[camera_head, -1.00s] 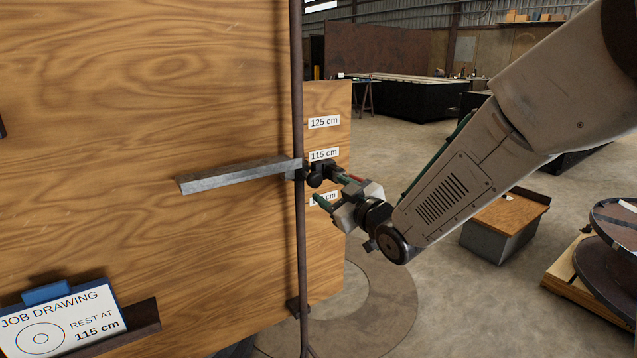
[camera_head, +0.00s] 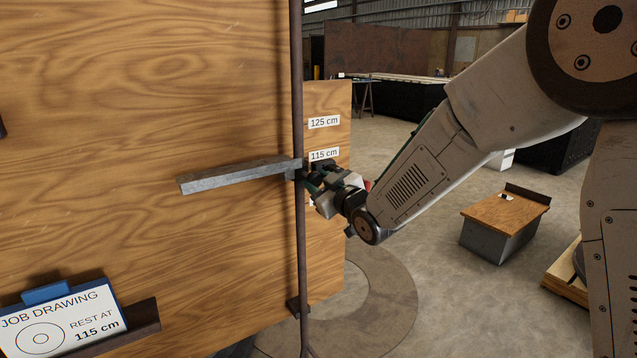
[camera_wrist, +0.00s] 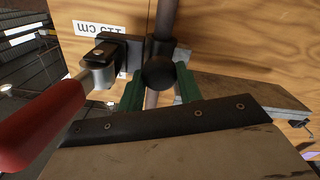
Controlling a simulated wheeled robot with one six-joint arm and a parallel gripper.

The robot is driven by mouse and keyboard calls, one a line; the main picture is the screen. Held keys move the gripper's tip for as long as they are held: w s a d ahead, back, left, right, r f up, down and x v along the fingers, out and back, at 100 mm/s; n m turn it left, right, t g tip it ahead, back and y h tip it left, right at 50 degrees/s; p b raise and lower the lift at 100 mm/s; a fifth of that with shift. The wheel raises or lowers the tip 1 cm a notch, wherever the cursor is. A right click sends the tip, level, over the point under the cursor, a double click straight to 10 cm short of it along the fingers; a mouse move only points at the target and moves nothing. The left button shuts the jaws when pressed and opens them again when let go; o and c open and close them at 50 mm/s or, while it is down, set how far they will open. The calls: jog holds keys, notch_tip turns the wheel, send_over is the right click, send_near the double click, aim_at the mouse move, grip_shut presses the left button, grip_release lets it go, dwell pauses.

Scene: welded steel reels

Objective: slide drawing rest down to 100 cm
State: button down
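The drawing rest (camera_head: 235,175), a grey metal ledge, juts left from a dark upright rod (camera_head: 299,240), about level with or just below the "115 cm" label (camera_head: 324,155). My gripper (camera_head: 314,187) is at the rest's carriage, right of the rod. In the wrist view, its green fingers (camera_wrist: 160,90) stand on either side of a round black knob (camera_wrist: 159,73), apparently open around it; contact is unclear. A black clamp block (camera_wrist: 122,50) with a metal shaft and red handle (camera_wrist: 40,125) is beside the knob. The lowest height label is mostly hidden behind my gripper.
A wooden board (camera_head: 130,110) stands behind the rod, with a "125 cm" label (camera_head: 324,122) higher up. A job drawing card (camera_head: 65,322) reads "REST AT 115 cm". A box with a wooden top (camera_head: 505,215) stands on the floor at right.

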notch_tip(320, 180, down, 15)
jog(key=shift+f, duration=0.2)
dwell(0.3)
jog(key=shift+s, duration=0.1)
jog(key=c, duration=1.2)
grip_release()
jog(key=shift+f, duration=0.1)
jog(key=shift+o, duration=1.3)
jog(key=v, duration=0.7)
jog(key=shift+s+d, duration=0.2)
jog(key=shift+s, duration=0.1)
